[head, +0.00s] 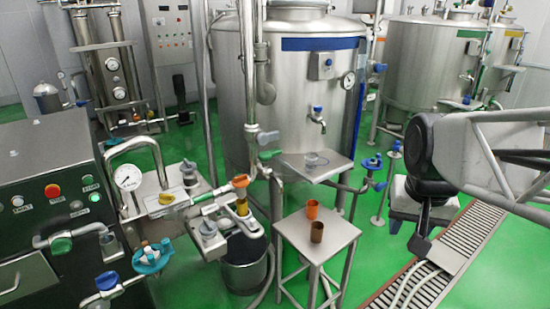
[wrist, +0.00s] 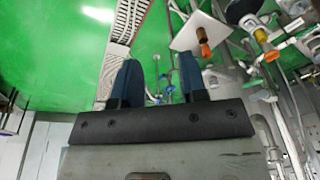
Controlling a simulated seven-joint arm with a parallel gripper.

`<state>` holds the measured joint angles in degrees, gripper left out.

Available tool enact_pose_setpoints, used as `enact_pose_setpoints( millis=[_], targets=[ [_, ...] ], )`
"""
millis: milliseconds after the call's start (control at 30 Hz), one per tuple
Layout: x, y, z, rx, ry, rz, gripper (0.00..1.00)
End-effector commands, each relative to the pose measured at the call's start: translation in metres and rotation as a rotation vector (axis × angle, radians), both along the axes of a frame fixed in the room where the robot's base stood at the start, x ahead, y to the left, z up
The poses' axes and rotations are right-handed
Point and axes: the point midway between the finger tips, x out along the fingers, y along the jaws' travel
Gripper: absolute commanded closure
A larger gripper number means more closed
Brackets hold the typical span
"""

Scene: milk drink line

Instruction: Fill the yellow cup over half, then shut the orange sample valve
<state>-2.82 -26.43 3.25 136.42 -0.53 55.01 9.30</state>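The orange sample valve handle (head: 240,181) is on the pipework left of centre. What appears to be the yellow cup (head: 242,207) is directly below it; its inside and level are hidden. No liquid stream is visible. In the wrist view the orange handle (wrist: 261,35) and the yellow piece (wrist: 271,54) are at the upper right. My gripper (head: 406,235) is low at the right, far from both. Its two dark blue fingers (wrist: 157,80) are spread with nothing between them.
An orange cup (head: 312,210) and a brown cup (head: 317,232) stand on a small steel table (head: 297,233). A steel bucket (head: 244,276) is below the valve. A tank (head: 285,80) with a tap and shelf (head: 334,168) stands behind. Green floor is free between table and drain grating (head: 440,260).

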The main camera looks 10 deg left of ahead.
Motion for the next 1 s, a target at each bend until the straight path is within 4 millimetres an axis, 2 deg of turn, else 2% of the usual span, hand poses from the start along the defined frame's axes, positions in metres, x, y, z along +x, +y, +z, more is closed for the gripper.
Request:
enact_pose_setpoints(
  millis=[33,500,1000],
  targets=[
    [0.013,0.004,0.003,0.003,0.005,-0.008,0.61],
    [0.122,0.042,0.028,0.031,0.035,-0.102,0.61],
    [0.237,0.099,0.028,0.053,0.070,-0.203,0.61]
  ],
)
